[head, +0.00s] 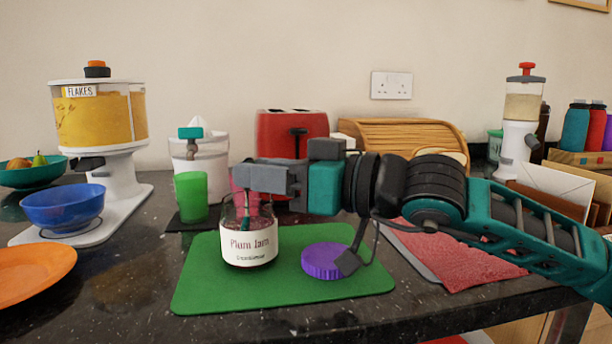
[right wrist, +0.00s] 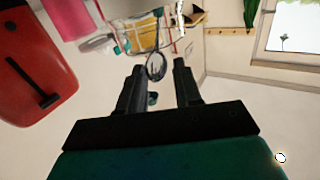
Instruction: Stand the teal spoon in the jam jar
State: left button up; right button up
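The jam jar (head: 249,245), labelled Plum Jam, stands upright and open on a green mat (head: 200,292). The teal spoon (head: 246,218) shows in the head view as a thin dark teal handle inside the jar's mouth, rising toward my right gripper (head: 250,178). That gripper lies level just above the jar. In the right wrist view its two fingers (right wrist: 160,80) are apart, with a small teal spoon end (right wrist: 152,98) between them, nearer the left finger. The spoon's lower end is hidden in the jar. My left gripper is not in view.
A purple lid (head: 324,262) lies on the mat right of the jar. A green cup (head: 191,197) and a pink cup (head: 243,181) stand behind. A red toaster (head: 290,124) is at the back. A blue bowl (head: 64,208) and orange plate (head: 32,273) are left.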

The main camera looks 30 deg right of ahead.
jog(key=v, duration=1.2)
jog(key=shift+s, duration=0.15)
jog(key=shift+d, duration=0.15)
dwell(1.0)
